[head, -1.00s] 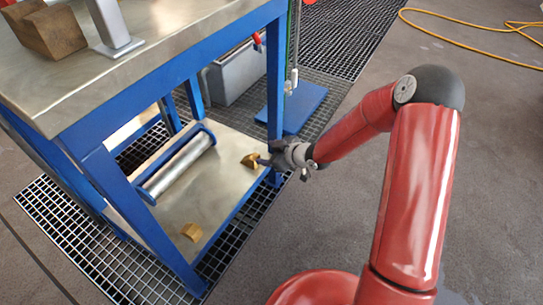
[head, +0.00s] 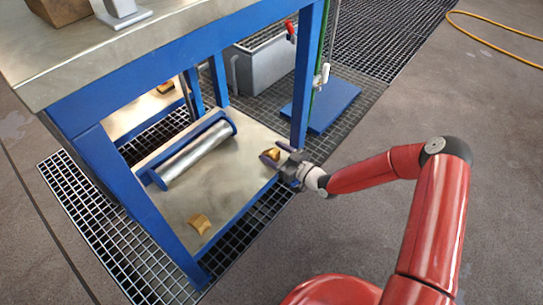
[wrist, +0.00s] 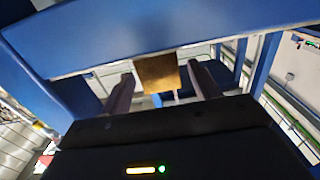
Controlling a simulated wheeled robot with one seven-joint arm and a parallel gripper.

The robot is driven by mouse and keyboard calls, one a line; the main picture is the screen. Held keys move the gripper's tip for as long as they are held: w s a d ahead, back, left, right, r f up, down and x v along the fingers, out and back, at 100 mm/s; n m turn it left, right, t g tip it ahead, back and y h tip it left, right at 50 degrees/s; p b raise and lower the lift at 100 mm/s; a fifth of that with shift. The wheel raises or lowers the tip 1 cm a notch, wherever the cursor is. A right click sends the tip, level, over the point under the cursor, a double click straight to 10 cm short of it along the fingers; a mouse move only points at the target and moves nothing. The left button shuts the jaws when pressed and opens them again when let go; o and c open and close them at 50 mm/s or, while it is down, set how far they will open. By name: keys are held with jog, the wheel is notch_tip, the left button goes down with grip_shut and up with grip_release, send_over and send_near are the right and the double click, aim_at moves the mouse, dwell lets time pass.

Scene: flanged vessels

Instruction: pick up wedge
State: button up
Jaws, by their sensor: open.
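A small golden-brown wedge (head: 272,153) lies near the right edge of the table's lower metal shelf (head: 222,185). My gripper (head: 276,156) is open at this wedge, its two dark fingers on either side of it. In the wrist view the wedge (wrist: 157,71) shows as a brown block between the open fingers (wrist: 163,84), and its upper part meets a blue beam. I cannot tell whether the fingers touch it. A second similar wedge (head: 199,224) lies on the shelf near its front corner, away from my gripper.
A metal roller in a blue frame (head: 190,152) lies on the shelf. The blue table legs (head: 309,75) and the worktop (head: 150,50) enclose the shelf. A grey tank (head: 270,70) and a blue plate (head: 320,107) stand behind. Open floor lies to the right.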

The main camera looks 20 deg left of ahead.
aim_at(270, 151)
jog(key=x, duration=0.3)
jog(key=shift+a+f, duration=0.1)
jog(key=shift+a, duration=0.25)
jog(key=c, duration=1.1)
